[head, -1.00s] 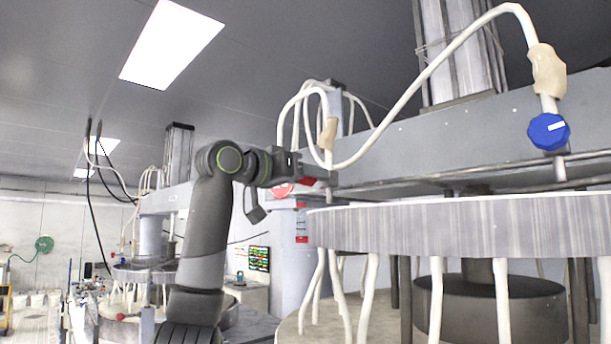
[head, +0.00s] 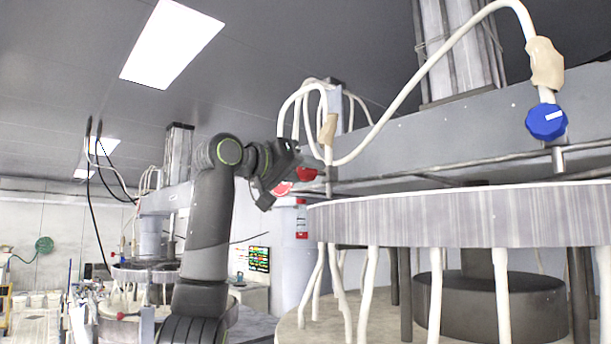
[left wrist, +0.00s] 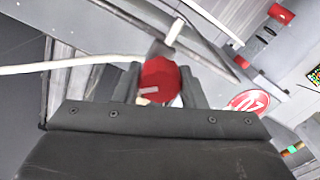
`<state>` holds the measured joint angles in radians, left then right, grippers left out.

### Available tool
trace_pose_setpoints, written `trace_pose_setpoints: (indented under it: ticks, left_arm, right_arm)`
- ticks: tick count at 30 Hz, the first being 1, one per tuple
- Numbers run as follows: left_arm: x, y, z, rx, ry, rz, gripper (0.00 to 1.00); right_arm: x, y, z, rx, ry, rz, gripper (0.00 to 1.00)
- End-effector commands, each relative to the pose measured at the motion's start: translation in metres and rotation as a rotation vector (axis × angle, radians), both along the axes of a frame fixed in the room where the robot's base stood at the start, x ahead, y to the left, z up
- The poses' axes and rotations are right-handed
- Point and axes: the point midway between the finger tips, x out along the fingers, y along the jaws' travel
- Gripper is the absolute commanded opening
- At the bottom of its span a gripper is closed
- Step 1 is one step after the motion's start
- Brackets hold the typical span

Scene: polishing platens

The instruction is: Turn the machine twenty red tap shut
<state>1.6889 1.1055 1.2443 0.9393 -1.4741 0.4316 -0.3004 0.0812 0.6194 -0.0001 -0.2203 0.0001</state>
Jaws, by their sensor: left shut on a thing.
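The red tap (head: 306,174) sits on the thin white pipe below a beige fitting, left of the big platen. My left gripper (head: 311,166) is shut on it, its wrist tilted. In the left wrist view the tap's round red knob (left wrist: 158,80) lies between the two dark fingers of the gripper (left wrist: 160,95). A short pale mark shows on the knob. A round red and white number sign (left wrist: 249,103) is close by; it also shows below the gripper in the head view (head: 282,188). The fingers hide the knob's sides. My right gripper is out of view.
A blue tap (head: 546,121) hangs on a hose at the right. The large grey platen (head: 450,216) stands below the beam (head: 450,139). White hoses loop above the gripper.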

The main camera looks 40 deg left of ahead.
Motion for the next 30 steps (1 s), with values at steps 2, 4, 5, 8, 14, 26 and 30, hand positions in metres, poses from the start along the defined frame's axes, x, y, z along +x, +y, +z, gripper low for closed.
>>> trace_pose_setpoints:
  ticks: [2, 4, 5, 8, 14, 26, 30]
  left_arm:
    - [0.0, 0.0, -0.001, -0.076, 0.004, -0.001, 0.14]
    - [0.0, 0.0, -0.001, -0.142, 0.01, -0.001, 0.14]
    - [0.0, 0.0, -0.002, -0.171, 0.012, -0.001, 0.14]
    - [0.0, 0.0, -0.001, -0.265, 0.019, 0.0, 0.14]
    - [0.0, 0.0, -0.002, -0.453, 0.035, 0.0, 0.14]
    - [0.0, 0.001, -0.001, -0.755, 0.062, 0.0, 0.14]
    - [0.0, 0.001, -0.001, -0.819, 0.068, 0.0, 0.14]
  right_arm:
    - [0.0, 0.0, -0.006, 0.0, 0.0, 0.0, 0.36]
    - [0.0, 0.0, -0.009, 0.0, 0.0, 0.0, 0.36]
    - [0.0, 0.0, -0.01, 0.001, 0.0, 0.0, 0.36]
    - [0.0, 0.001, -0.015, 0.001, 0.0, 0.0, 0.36]
    - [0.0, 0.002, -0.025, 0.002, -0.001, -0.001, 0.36]
    - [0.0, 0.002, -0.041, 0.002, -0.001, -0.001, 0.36]
    - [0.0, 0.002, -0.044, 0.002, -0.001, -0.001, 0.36]
